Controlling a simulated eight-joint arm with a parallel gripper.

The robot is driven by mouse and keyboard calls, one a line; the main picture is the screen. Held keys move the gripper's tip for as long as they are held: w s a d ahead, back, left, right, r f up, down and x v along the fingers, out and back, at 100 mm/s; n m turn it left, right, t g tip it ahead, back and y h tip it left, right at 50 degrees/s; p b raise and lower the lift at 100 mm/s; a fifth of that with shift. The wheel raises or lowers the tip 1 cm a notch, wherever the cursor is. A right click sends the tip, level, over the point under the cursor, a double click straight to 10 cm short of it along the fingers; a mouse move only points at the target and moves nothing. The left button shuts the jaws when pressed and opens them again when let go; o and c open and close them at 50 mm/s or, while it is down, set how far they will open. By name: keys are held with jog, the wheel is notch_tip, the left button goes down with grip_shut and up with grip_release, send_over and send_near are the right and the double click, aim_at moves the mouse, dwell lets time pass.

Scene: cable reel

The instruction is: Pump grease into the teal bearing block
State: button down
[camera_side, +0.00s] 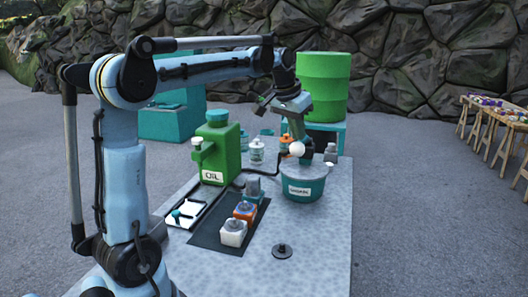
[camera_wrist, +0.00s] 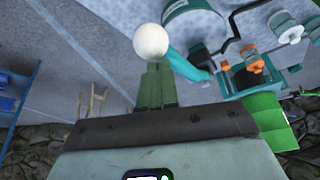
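My gripper (camera_side: 297,138) is above the teal grease bucket (camera_side: 303,196) in the side view. In the wrist view its dark green fingers (camera_wrist: 157,66) are together. A white ball knob (camera_wrist: 150,41) is right at their tips; whether they touch cannot be told. The knob (camera_side: 297,148) also shows below my gripper in the side view. A teal lever arm (camera_wrist: 184,63) shows beside it in the wrist view. The teal bearing block (camera_side: 252,197) with a grey top stands left of the bucket, behind the orange block (camera_side: 244,211) and the white block (camera_side: 233,233).
A green oil can (camera_side: 219,150) stands left of the bucket. A white tray (camera_side: 184,212) lies in front of it. A dark disc with a knob (camera_side: 282,251) lies on the bare front of the table (camera_side: 315,265). Small pots (camera_side: 257,150) stand behind.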

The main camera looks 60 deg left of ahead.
jog(key=shift+f, duration=4.05)
jog(key=shift+r, duration=7.05)
jog(key=shift+r, duration=2.45)
jog(key=shift+f, duration=3.2)
